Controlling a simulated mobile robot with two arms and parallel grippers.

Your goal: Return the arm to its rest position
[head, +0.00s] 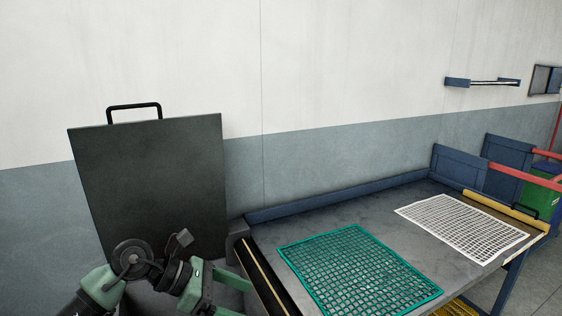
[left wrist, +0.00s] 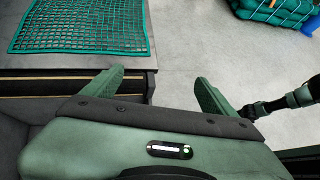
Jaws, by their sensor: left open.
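My left arm (head: 133,262) comes in at the bottom left of the head view, in front of a dark upright panel. Its gripper (head: 243,298) is beside the left end of the grey table. In the left wrist view the two green fingers of this gripper (left wrist: 160,88) are spread apart with nothing between them. The gripper is clear of the green net (head: 358,270), which lies flat on the table and also shows in the left wrist view (left wrist: 82,25). My right gripper cannot be made out in either view.
The dark panel (head: 150,180) with a black handle stands behind my left arm. The grey table (head: 290,222) has a blue back rim and also bears a white net (head: 462,226). A green bin (head: 540,193) is at the far right. Open floor (left wrist: 205,50) shows beside the table.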

